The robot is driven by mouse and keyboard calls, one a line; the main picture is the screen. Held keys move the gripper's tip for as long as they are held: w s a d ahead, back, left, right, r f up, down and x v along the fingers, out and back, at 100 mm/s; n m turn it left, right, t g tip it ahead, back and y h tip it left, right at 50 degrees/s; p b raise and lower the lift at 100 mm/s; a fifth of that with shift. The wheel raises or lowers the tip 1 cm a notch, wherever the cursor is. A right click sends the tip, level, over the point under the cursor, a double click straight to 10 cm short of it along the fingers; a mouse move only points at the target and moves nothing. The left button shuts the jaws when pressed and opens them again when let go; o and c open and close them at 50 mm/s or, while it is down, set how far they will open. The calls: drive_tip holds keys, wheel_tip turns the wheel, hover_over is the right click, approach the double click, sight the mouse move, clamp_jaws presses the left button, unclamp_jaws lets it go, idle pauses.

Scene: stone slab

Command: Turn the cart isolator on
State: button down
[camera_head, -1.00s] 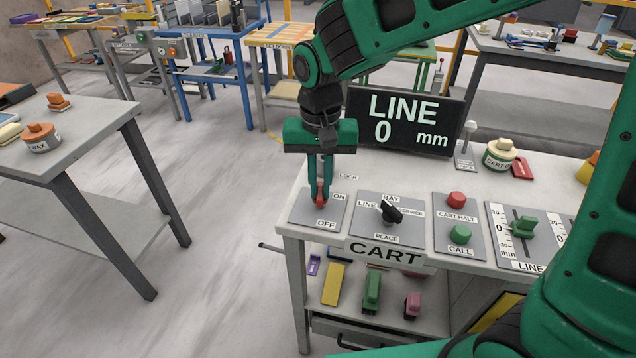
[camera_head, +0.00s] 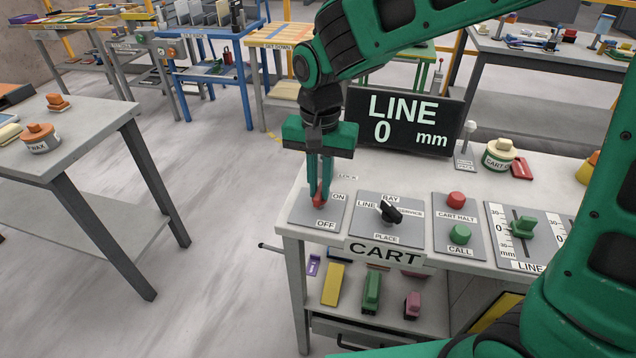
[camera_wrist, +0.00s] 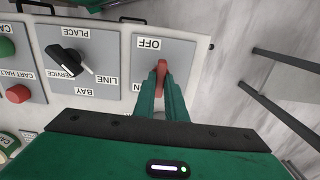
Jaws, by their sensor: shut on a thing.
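The cart isolator is a red handle (camera_head: 318,200) on a grey plate (camera_head: 302,209) marked ON and OFF, at the left end of the CART bench. My gripper (camera_head: 319,190) points down from above and is shut on the red handle. In the wrist view the red handle (camera_wrist: 161,68) shows between my fingertips, with its free end towards the OFF label (camera_wrist: 149,43). The ON label is partly hidden behind my fingers there. My fingers cover part of the handle in the head view, so its exact angle is hard to tell.
To the right are a black selector knob (camera_head: 391,212), a red CART HALT button (camera_head: 456,200), a green CALL button (camera_head: 460,234) and a green slider (camera_head: 523,227). A display (camera_head: 405,121) reading LINE 0 mm stands behind. Clear floor lies left of the bench.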

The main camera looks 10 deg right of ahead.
sight(320, 189)
drive_tip(key=c, duration=1.8)
unclamp_jaws()
drive_tip(key=shift+w, duration=0.15)
drive_tip(key=shift+r, duration=0.1)
wheel_tip(320, 189, up, 11)
drive_tip(key=shift+f, duration=0.2)
drive_tip(key=shift+d, duration=0.15)
